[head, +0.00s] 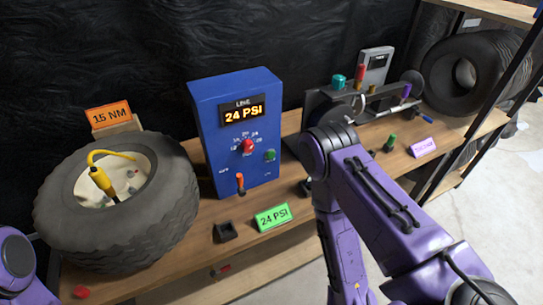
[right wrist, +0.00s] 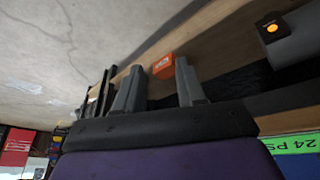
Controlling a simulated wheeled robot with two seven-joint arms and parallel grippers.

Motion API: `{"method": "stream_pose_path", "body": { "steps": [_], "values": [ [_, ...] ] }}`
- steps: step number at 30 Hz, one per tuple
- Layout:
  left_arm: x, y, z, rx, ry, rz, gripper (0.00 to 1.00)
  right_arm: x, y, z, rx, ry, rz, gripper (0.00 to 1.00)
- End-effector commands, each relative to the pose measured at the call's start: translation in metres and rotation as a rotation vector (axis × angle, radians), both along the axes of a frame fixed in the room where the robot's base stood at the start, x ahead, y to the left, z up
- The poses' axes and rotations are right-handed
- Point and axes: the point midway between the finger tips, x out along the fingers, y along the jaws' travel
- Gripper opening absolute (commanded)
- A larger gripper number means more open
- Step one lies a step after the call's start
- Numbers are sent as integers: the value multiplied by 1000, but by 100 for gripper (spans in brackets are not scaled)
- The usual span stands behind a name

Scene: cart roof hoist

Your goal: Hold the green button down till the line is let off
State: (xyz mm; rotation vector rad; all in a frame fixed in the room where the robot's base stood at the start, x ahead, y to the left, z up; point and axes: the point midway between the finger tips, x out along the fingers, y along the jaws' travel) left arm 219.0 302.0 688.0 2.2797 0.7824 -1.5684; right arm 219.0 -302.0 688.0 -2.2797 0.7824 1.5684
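The green button (head: 270,155) is on the front of the blue line box (head: 206,130), right of a red knob (head: 248,147). The box display (head: 243,111) reads LINE 24 PSI. An orange-red lever (head: 240,183) is low on the box front. My right gripper shows in the right wrist view (right wrist: 160,66), fingers apart, with nothing visibly held. It is not visible in the head view, where my right arm bends down in front of the bench, apart from the button. My left gripper is out of view; only a piece of my left arm shows at bottom left.
A tyre (head: 165,215) with a yellow tool (head: 103,182) lies left of the box. A green 24 PSI card (head: 272,217) and a small black holder (head: 226,232) are in front. A machine (head: 325,105) stands right. An orange block (right wrist: 163,66) shows beyond my right fingers.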

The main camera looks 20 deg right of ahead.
Motion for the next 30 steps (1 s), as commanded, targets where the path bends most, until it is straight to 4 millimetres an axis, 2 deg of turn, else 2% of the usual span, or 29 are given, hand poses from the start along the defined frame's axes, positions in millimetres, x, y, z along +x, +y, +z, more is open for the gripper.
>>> {"method": "stream_pose_path", "body": {
  "steps": [1,3,30],
  "values": [
    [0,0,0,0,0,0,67,0,0,0,0,0,0,21],
    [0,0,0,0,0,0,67,0,0,0,0,0,0,0],
    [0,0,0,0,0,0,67,0,0,0,0,0,0,0]
  ]
}}
